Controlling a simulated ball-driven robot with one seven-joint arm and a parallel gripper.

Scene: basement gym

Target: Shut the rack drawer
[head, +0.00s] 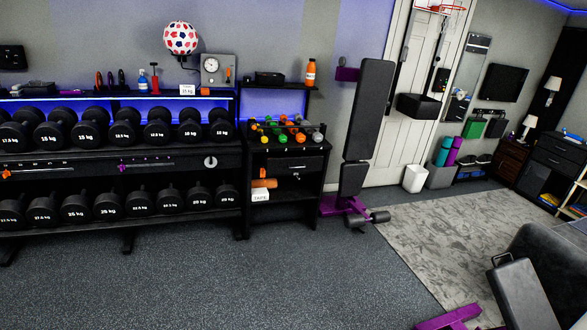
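A small black rack (320,185) stands left of the upright bench, against the back wall. A black drawer front (283,168) shows in it, below the tray of small coloured dumbbells (289,138). I cannot tell from here how far the drawer stands out. Left of it is the long dumbbell rack (236,205), with a dark band (90,162) between its two rows of dumbbells. I cannot tell whether that band is a drawer. My gripper is not in view.
Dark speckled floor (260,280) lies clear before both racks. A tall black-and-purple bench (368,105) stands right of the small rack. A grey rug (455,235) covers the right-hand floor. Another bench pad (522,297) and a dark rounded seat (550,255) fill the lower right.

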